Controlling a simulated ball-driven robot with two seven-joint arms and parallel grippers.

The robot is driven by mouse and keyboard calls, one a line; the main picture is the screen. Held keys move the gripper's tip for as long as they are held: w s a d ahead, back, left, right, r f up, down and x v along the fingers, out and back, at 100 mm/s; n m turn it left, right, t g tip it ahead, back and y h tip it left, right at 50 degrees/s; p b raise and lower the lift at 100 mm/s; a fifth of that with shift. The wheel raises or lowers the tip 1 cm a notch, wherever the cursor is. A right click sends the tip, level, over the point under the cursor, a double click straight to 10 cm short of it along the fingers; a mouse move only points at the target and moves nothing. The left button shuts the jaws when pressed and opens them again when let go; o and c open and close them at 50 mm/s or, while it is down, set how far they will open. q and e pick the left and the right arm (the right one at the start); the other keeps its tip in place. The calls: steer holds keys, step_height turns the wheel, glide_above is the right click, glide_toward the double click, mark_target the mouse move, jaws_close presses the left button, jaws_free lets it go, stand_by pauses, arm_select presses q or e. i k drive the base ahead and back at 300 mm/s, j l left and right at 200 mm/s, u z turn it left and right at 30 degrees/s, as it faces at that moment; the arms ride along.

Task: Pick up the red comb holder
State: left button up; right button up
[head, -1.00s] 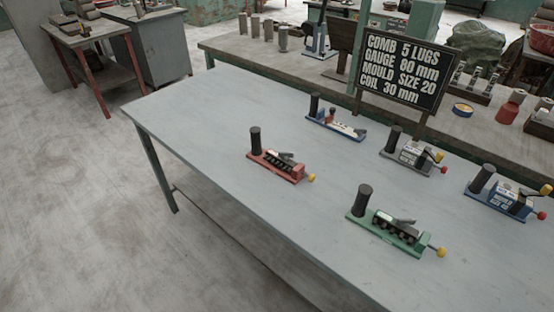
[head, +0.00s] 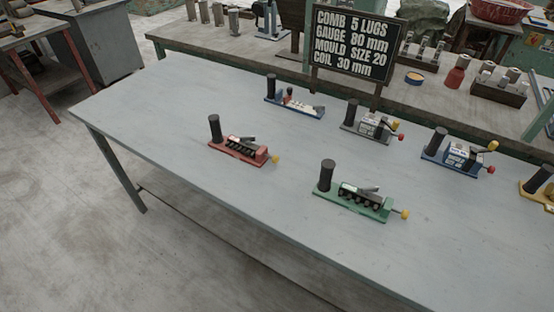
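The red comb holder (head: 238,151) stands on the grey table (head: 170,125), left of the middle in the head view. It has a red base, a black upright cylindrical handle at its left end, a dark toothed comb part with a grey lever, and a yellow knob at its right end. A green holder (head: 355,199) of like form stands to its right and nearer. Neither of my grippers shows in the head view.
Behind stand a blue holder (head: 294,107), a grey holder (head: 369,131) and another blue holder (head: 455,158); a yellow one (head: 540,193) is cut by the right edge. A black sign (head: 353,43) stands behind them. The table's left part is clear.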

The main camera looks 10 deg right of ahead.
mark_target(253, 154)
steer(key=z, duration=0.35)
steer(key=i+j+z, duration=0.15)
steer(key=j+z, duration=0.15)
steer(key=i+j+z, duration=0.1)
steer(key=j+z, duration=0.5)
steer(key=j, duration=0.15)
steer(key=i+j, duration=0.05)
